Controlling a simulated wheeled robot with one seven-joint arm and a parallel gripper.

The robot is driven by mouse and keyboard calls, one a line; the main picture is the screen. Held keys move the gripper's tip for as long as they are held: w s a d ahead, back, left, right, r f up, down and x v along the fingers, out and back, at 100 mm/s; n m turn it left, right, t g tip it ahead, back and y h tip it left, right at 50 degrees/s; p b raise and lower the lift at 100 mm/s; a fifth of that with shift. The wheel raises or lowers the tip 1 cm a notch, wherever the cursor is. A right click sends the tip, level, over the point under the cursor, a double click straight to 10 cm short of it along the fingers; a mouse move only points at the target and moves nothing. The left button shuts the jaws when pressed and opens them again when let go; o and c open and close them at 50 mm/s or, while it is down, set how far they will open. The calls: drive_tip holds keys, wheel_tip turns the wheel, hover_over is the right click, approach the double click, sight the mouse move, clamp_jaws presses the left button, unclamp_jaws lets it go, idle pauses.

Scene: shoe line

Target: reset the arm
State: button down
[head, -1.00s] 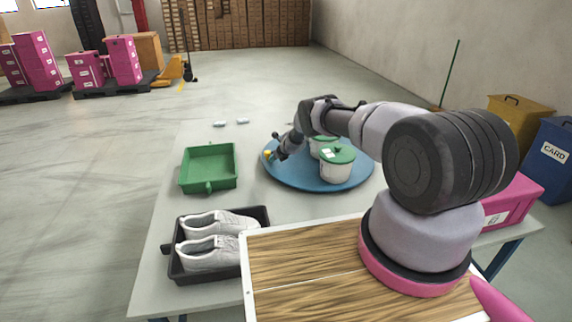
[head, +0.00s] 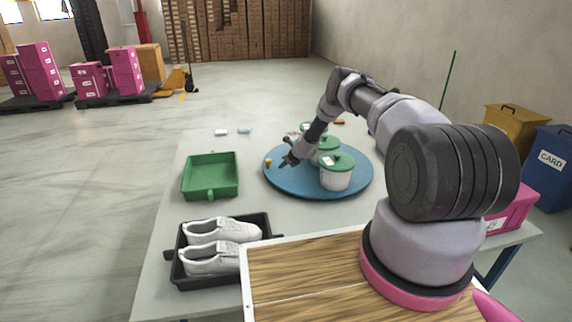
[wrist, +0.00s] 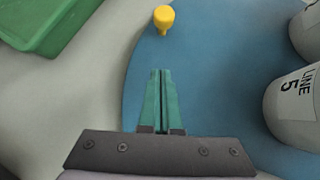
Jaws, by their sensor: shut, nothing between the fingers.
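My gripper (head: 290,161) hangs above the left part of the round blue turntable (head: 290,187) in the head view. In the wrist view its two green fingers (wrist: 161,100) are together with nothing between them. A small yellow piece (wrist: 164,19) lies on the blue surface just beyond the fingertips, apart from them; it also shows in the head view (head: 268,162). White pots with green lids stand on the turntable, the nearest one (head: 336,178) to the right of my gripper. A pot in the wrist view (wrist: 297,108) carries "LINE 5".
A green tray (head: 210,194) stands left of the turntable. A black tray (head: 222,281) with grey shoes (head: 212,259) is in front. A pink box (head: 512,212) is at the right. The grey table (head: 155,275) has free room near the green tray.

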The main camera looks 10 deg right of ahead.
wheel_tip(320, 180, up, 30)
drive_tip(key=s+a+n+y, duration=0.2)
drive_tip(key=a+n, duration=0.1)
drive_tip(key=n, duration=0.4)
drive_tip(key=s+a+r+n, duration=0.1)
drive_tip(key=s+r+n, duration=0.4)
drive_tip(key=r, duration=0.6)
drive_tip(key=s+a+r+n, duration=0.1)
drive_tip(key=s+r+n, duration=0.2)
drive_tip(key=s+r, duration=0.65)
drive_tip(key=s+d+r+n, duration=0.1)
drive_tip(key=s+r+n, duration=0.2)
drive_tip(key=s+r, duration=0.45)
drive_tip(key=s+r+n, duration=0.3)
drive_tip(key=s+r, duration=0.1)
drive_tip(key=s, duration=0.6)
drive_tip(key=s+d+n+h, duration=0.2)
drive_tip(key=s+d, duration=0.1)
drive_tip(key=s, duration=0.8)
drive_tip(key=s+d+n+h, duration=0.2)
drive_tip(key=s+d+n, duration=0.1)
drive_tip(key=s, duration=0.8)
drive_tip(key=shift+s+d+f, duration=0.2)
drive_tip(key=shift+s+f, duration=0.05)
drive_tip(key=shift+f, duration=0.15)
